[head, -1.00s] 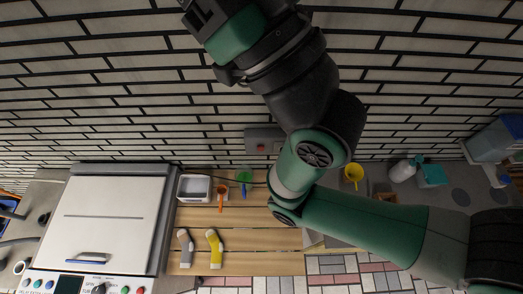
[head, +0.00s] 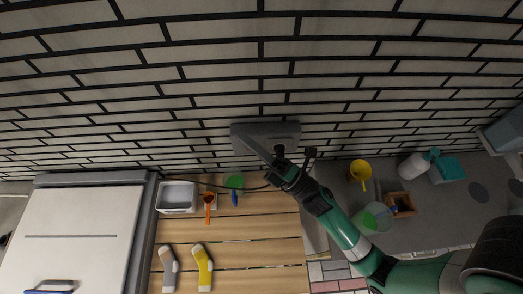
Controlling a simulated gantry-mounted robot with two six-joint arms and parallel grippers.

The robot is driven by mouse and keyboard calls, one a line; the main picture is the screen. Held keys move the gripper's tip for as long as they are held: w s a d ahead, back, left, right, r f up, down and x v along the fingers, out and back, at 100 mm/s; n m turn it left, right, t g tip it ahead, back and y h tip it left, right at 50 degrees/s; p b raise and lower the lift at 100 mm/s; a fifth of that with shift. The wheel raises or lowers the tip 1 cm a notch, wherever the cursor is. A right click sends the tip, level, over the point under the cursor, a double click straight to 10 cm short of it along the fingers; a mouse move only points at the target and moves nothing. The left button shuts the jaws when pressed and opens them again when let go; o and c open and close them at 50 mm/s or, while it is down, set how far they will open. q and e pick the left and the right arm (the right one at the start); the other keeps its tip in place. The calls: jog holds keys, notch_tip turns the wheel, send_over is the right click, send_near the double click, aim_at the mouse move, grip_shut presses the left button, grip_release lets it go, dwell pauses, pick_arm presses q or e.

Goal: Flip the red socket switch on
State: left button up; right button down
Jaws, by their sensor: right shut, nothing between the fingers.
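The socket box (head: 288,130) is a dark grey block on the white brick wall, just above the back edge of the wooden worktop. My right gripper (head: 262,150) reaches up from the lower right, shut and empty, with its tip in front of the box's left and middle part. I cannot tell whether the tip touches it. The red switch does not show now; the gripper seems to cover that part of the box, so its position cannot be told. My left gripper is out of view.
On the wooden worktop (head: 235,255) are a grey tray (head: 177,196), an orange utensil (head: 209,203), a green-and-blue utensil (head: 234,186), and grey and yellow bottle-like items (head: 202,268). A white appliance (head: 75,235) stands left. A yellow ladle (head: 360,170) and a small wooden box (head: 399,203) are right.

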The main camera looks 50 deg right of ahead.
pick_arm(q)
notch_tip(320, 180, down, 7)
jog(key=b, duration=0.5)
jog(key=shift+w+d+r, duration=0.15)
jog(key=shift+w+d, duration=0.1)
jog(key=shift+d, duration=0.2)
pick_arm(e)
jog(key=s+d+f+m+g+h, duration=0.1)
jog(key=s+f, duration=0.3)
jog(key=f, duration=0.7)
jog(key=s+d+f+m+g+h, duration=0.2)
jog(key=s+f, duration=0.3)
jog(key=f, duration=0.6)
jog(key=shift+f+g+h, duration=0.3)
jog(key=shift+g+h, duration=0.3)
jog(key=shift+g, duration=0.2)
jog(key=shift+d, duration=0.1)
pick_arm(q)
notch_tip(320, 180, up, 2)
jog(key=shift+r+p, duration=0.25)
jog(key=shift+p, duration=0.9)
pick_arm(e)
jog(key=w+d+r, duration=0.1)
jog(key=w+d, duration=0.3)
jog(key=w, duration=0.8)
jog(key=shift+w+r, duration=0.15)
jog(key=shift+r, duration=0.2)
